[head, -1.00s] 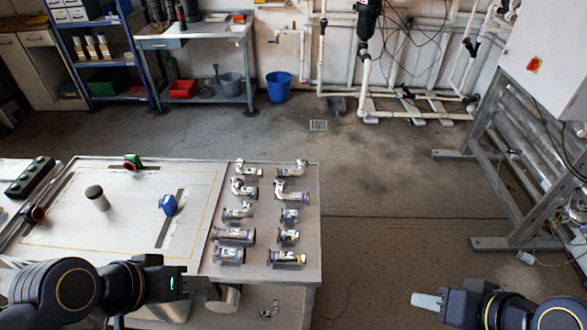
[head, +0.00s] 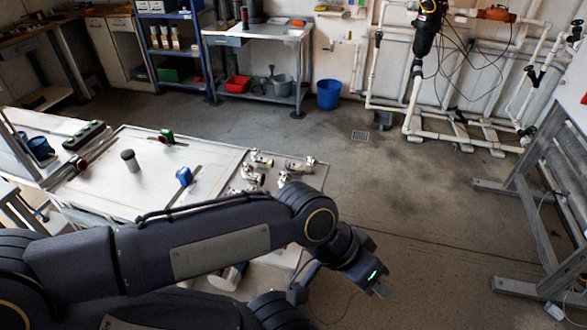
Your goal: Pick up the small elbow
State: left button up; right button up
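Several metal pipe fittings stand at the right end of the white worktable (head: 110,185), and the ones in view look like elbows. One elbow fitting (head: 261,160) is at the back left of the group and another elbow fitting (head: 300,166) is at the back right. A further fitting (head: 252,175) sits just in front of them. I cannot tell which one is the small elbow. My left arm crosses in front and hides the nearer fittings. My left gripper (head: 379,290) is beyond the table's right edge, apart from the fittings, pointing down and right. Its finger opening is unclear. My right gripper is out of view.
A dark-capped cylinder (head: 130,160) and a blue part (head: 184,176) stand on the table's left part. A blue bucket (head: 329,94) stands on the floor behind. A grey metal frame (head: 520,190) is at the right. The floor between is clear.

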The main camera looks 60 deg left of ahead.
aim_at(262, 160)
jog(key=i+l+u, duration=0.45)
jog(key=i+l, duration=0.3)
jog(key=i+j+u, duration=0.1)
jog(key=i+u, duration=0.65)
jog(key=u, duration=0.15)
jog(key=i+l+u, duration=0.2)
jog(key=i+u, duration=0.35)
jog(key=u, duration=0.4)
jog(key=i+u, duration=0.15)
jog(key=u, duration=0.3)
jog(key=i+u, duration=0.15)
jog(key=u, duration=0.35)
jog(key=i+l+u, duration=0.1)
jog(key=u, duration=0.35)
jog(key=l+u, duration=0.15)
jog(key=u, duration=0.35)
jog(key=i+l+u, duration=0.15)
jog(key=u, duration=0.3)
jog(key=i+l+u, duration=0.15)
jog(key=u, duration=0.25)
jog(key=i+l+u, duration=0.1)
jog(key=l+u, duration=0.15)
jog(key=u, duration=0.15)
